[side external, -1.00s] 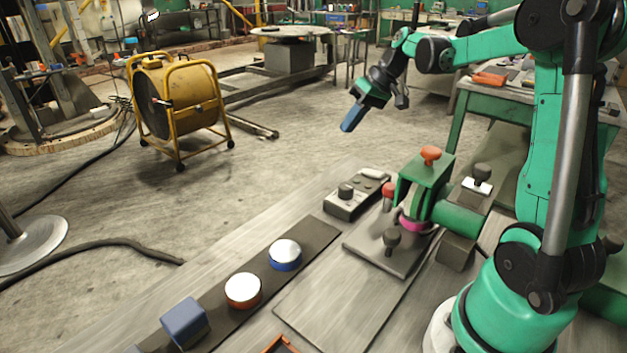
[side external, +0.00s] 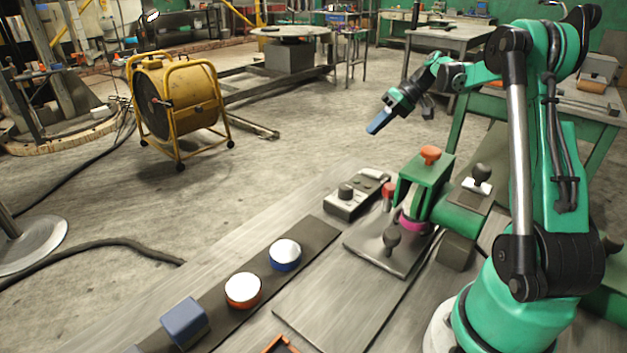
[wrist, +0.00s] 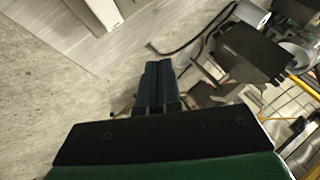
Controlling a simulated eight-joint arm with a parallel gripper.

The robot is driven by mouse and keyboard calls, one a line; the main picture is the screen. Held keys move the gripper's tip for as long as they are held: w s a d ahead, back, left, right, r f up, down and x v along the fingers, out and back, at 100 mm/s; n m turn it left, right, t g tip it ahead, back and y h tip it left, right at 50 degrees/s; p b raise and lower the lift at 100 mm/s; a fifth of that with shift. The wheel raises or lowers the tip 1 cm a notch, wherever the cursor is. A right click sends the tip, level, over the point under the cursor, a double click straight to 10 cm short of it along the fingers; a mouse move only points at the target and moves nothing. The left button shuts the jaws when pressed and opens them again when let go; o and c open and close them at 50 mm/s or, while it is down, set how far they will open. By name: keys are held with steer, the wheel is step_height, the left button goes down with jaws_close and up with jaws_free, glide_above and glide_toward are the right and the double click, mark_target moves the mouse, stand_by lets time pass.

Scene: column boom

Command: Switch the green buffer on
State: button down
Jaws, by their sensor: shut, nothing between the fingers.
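The green buffer (side external: 460,218) stands on the bench at centre right in the side view, with a green block-shaped housing, an orange knob (side external: 430,154) on top and a pink wheel (side external: 411,223) below. A black knob on a white base (side external: 478,183) sits behind its motor body. A red knob (side external: 388,192) is at its left. My gripper (side external: 374,127) is in the air above and left of the buffer, apart from it, its blue fingers pointing down-left. It is shut and empty; the closed fingers also show in the wrist view (wrist: 152,82).
A grey control box (side external: 352,197) with a black knob lies left of the buffer. A dark ball-topped knob (side external: 392,238) stands on the plate in front. Blue-sided (side external: 285,254) and orange-sided (side external: 243,290) round buttons and a blue block (side external: 185,322) line a dark strip. A yellow drum fan (side external: 180,97) stands on the floor.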

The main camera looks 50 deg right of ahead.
mark_target(375, 171)
steer(key=shift+s+f, duration=0.2)
steer(key=shift+f, duration=1.1)
steer(key=shift+s+f, duration=0.2)
steer(key=shift+f, duration=1.05)
steer(key=shift+s+f, duration=0.2)
steer(key=shift+f, duration=1.1)
steer(key=shift+f, duration=0.15)
steer(key=shift+f, duration=0.25)
steer(key=shift+f, duration=0.2)
steer(key=shift+r, duration=0.1)
steer(key=shift+w+r, duration=0.1)
steer(key=shift+r, duration=0.4)
steer(key=shift+w+r, duration=0.2)
steer(key=shift+r, duration=1.05)
steer(key=shift+w+r, duration=0.15)
steer(key=shift+r, duration=1.1)
